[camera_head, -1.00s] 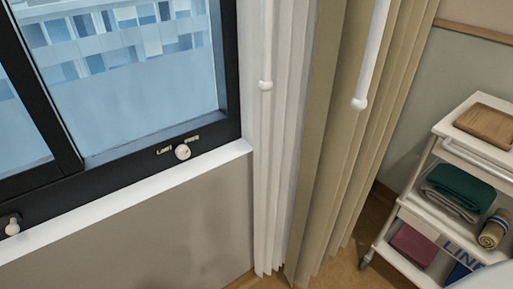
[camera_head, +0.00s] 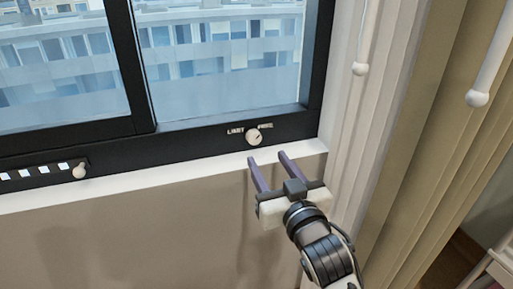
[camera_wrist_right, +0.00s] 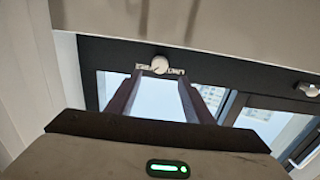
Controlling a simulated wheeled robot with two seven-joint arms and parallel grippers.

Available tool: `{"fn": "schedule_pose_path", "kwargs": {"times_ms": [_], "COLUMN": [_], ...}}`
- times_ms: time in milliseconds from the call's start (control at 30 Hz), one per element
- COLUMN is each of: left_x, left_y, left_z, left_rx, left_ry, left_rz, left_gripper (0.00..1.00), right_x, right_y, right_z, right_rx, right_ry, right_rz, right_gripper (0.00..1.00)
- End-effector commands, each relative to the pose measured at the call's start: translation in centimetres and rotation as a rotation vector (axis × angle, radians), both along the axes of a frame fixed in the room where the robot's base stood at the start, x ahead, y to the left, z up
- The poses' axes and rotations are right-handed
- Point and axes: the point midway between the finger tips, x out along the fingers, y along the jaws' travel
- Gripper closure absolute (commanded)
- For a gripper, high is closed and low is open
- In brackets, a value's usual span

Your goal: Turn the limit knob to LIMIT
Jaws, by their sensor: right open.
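The limit knob (camera_head: 254,136) is a small round white knob on the dark lower window frame. A LIMIT label (camera_head: 235,130) is at its upper left and a second label (camera_head: 266,127), seemingly FREE, at its upper right. I cannot tell surely which label its pointer faces. My right gripper (camera_head: 267,158) is open and empty, its two fingers pointing up toward the knob from just below and apart from it. In the right wrist view, which is upside down, the knob (camera_wrist_right: 159,64) shows beyond and between the open fingers (camera_wrist_right: 157,82). My left gripper is not in view.
A white sill (camera_head: 190,178) runs under the window frame, close to my fingers. Another knob (camera_head: 79,171) with a row of white marks is at the left. Pale curtains (camera_head: 375,130) and white wands (camera_head: 361,65) hang at the right.

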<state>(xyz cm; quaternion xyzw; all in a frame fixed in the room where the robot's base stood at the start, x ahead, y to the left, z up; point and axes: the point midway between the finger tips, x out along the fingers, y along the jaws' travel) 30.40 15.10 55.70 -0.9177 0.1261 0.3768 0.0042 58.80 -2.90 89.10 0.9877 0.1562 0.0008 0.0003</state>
Motion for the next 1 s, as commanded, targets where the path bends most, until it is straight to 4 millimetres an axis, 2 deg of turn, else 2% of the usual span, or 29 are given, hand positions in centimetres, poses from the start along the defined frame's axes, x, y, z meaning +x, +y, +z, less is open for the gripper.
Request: {"fn": "schedule_pose_path", "kwargs": {"times_ms": [300, 500, 700, 967, 1000], "left_x": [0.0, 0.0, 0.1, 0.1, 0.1], "left_y": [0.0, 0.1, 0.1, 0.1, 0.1], "left_z": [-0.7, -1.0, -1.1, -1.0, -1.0], "left_rx": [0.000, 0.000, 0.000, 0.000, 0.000], "left_ry": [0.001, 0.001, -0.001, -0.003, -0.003], "left_rz": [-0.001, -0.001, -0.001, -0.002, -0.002], "left_gripper": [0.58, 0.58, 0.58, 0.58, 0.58], "right_x": [5.3, 8.0, 9.2, 9.2, 9.2], "right_y": [1.7, 2.6, 3.0, 3.0, 3.0], "right_z": [0.0, -0.1, 0.0, 0.0, 0.0], "right_rx": [-0.001, 0.000, 0.001, 0.001, 0.001], "right_ry": [0.000, 0.001, 0.000, 0.001, 0.001], "right_rz": [0.001, 0.001, 0.001, 0.001, 0.001], "right_gripper": [0.53, 0.53, 0.53, 0.53, 0.56]}}
